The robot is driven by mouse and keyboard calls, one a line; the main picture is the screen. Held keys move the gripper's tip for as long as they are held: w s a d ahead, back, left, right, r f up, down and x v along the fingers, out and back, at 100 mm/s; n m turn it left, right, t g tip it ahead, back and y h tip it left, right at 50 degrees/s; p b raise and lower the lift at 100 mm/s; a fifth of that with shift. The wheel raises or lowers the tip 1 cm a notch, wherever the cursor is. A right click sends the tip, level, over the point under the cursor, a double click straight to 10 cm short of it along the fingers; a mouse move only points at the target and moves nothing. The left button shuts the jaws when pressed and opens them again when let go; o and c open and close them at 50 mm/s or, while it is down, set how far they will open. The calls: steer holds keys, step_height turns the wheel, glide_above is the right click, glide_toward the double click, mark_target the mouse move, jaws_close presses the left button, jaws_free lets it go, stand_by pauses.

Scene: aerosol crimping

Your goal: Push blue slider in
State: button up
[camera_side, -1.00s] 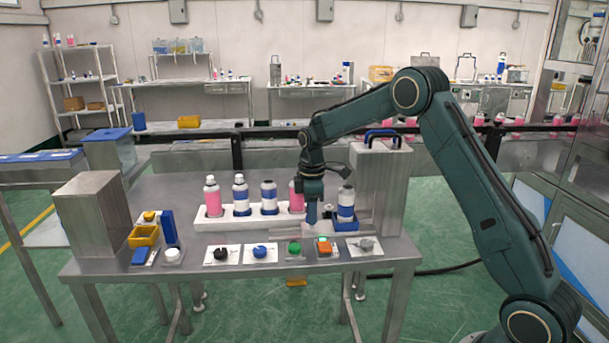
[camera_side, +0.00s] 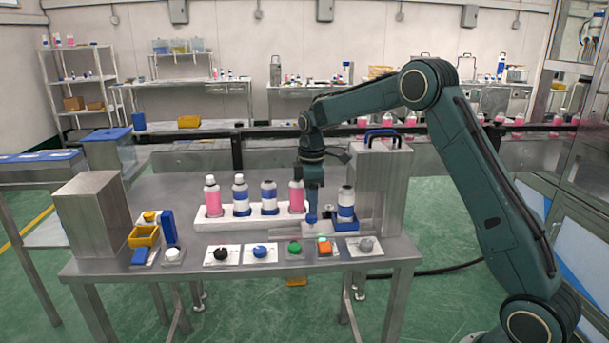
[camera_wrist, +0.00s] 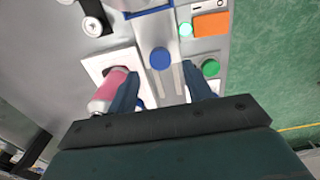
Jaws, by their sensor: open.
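The blue slider (camera_side: 346,226) is a blue holder at the right end of the white rack, with a white and blue bottle (camera_side: 346,203) upright in it. Its blue edge shows at the top of the wrist view (camera_wrist: 150,12). A round blue knob (camera_wrist: 160,58) sits on a pale rail left of the holder. It also shows in the side view (camera_side: 327,211). My gripper (camera_wrist: 162,90) is open and empty, its fingers spread on both sides of the rail. In the side view my gripper (camera_side: 312,216) is just left of the knob. Contact cannot be told.
A pink bottle (camera_side: 297,196) stands close on the left of my gripper. In front are a green button (camera_side: 294,247), an orange switch (camera_side: 325,248) and a lit green lamp (camera_wrist: 186,30). A tall metal box (camera_side: 378,190) stands behind right.

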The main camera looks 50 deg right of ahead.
step_height(320, 180, up, 10)
glide_above(329, 222)
steer(key=w+a, duration=0.2)
steer(key=a, duration=0.3)
steer(key=shift+w, duration=0.2)
steer(key=m, duration=1)
steer(key=shift+f, duration=0.1)
step_height(329, 222, down, 14)
steer(key=shift+r, duration=0.1)
stand_by(0.6)
steer(key=shift+c, duration=0.2)
jaws_close()
